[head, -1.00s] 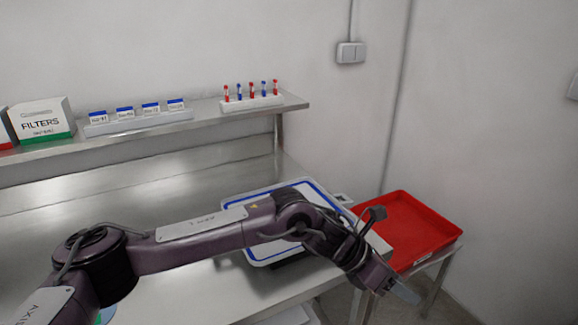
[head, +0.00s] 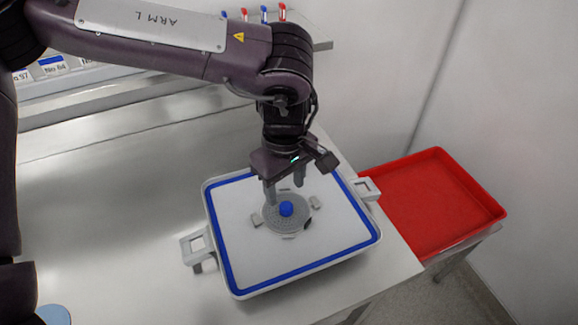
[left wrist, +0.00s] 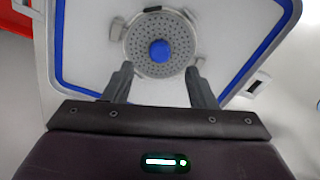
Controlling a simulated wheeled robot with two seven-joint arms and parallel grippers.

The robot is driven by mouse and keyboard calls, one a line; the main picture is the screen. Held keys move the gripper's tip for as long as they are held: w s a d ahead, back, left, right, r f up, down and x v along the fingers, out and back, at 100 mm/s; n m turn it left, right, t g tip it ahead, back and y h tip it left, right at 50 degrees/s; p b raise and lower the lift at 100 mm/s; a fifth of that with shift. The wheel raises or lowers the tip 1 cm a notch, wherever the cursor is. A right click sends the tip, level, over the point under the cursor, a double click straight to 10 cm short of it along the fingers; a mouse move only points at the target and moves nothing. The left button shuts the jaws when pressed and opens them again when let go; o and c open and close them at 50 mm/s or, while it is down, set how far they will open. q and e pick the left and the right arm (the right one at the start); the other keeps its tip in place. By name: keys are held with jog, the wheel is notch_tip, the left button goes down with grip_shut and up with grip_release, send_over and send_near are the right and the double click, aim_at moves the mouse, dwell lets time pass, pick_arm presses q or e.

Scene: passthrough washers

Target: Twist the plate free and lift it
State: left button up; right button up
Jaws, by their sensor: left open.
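The plate is a grey perforated disc (head: 270,217) with a blue knob (head: 286,209) at its centre. It lies flat on the white panel of a blue-edged tray (head: 240,265), with small grey clips around its rim. My left gripper (head: 285,192) is open and points down above the plate's far side, holding nothing. In the left wrist view the disc (left wrist: 142,60) and blue knob (left wrist: 159,51) lie ahead of the two spread fingers (left wrist: 158,82), apart from them. My right gripper is not in view.
The tray stands on a steel bench (head: 130,220), with handles (head: 197,246) at its sides. A red tray (head: 430,205) stands to the right on a lower stand. A shelf (head: 150,80) with labelled boxes and tubes runs along the back.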

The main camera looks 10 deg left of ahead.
aim_at(285, 206)
pick_arm(q)
notch_tip(285, 206, down, 5)
jog(key=shift+r+p, duration=0.1)
jog(key=shift+p, duration=0.25)
jog(key=shift+f, duration=0.4)
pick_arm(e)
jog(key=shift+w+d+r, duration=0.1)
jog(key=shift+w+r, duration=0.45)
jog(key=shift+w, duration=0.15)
pick_arm(q)
jog(key=shift+c, duration=0.2)
jog(key=c, duration=1)
jog(key=n, duration=0.3)
jog(key=shift+n+p, duration=0.3)
jog(key=shift+p, duration=0.05)
jog(key=shift+c, duration=0.2)
jog(key=n, duration=0.4)
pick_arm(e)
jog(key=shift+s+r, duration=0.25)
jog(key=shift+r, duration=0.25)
pick_arm(q)
jog(key=shift+r, duration=0.1)
